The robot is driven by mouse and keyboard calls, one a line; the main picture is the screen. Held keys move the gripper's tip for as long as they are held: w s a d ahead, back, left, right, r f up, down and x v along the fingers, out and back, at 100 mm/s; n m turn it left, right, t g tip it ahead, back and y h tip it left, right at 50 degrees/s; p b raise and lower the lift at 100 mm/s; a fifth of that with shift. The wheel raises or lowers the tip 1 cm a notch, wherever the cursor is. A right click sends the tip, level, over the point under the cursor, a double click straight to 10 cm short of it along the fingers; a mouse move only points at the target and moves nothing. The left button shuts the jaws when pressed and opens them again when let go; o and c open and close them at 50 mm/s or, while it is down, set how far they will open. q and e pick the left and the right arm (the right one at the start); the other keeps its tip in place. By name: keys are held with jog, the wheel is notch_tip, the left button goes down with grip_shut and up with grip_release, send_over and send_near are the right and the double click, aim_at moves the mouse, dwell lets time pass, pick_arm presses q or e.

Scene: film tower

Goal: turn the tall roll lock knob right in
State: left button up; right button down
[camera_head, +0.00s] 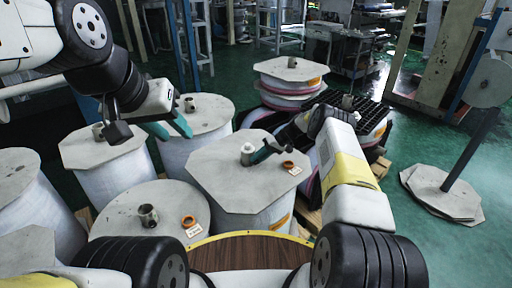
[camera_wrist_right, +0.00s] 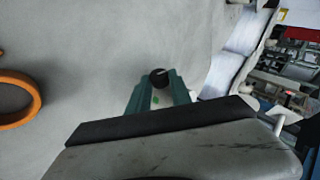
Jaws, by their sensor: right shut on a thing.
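The tall roll (camera_head: 225,178) stands in the middle of the head view under a pale octagonal board. A light round core with a small knob (camera_head: 247,149) stands up from the board. My right gripper (camera_head: 256,155) reaches it from the right. In the right wrist view the teal fingers (camera_wrist_right: 160,85) are shut on the dark round knob (camera_wrist_right: 158,75) at their tips. The fingers partly hide the knob, and I cannot tell how far it is turned. My left gripper (camera_head: 172,128) is open and empty above the rolls at the left, apart from the knob.
An orange ring (camera_head: 288,165) lies on the tall roll's board, beside a small label. Another orange ring (camera_head: 188,221) lies on the front roll. Several other wrapped rolls stand close around, some with upright cores.

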jog(key=shift+d, duration=0.1)
dwell(0.3)
jog(key=c, duration=1.2)
grip_release()
jog(key=shift+o, duration=0.2)
jog(key=v, duration=0.7)
jog(key=shift+d+r, duration=0.15)
jog(key=shift+d, duration=0.25)
jog(key=shift+w+a, duration=0.15)
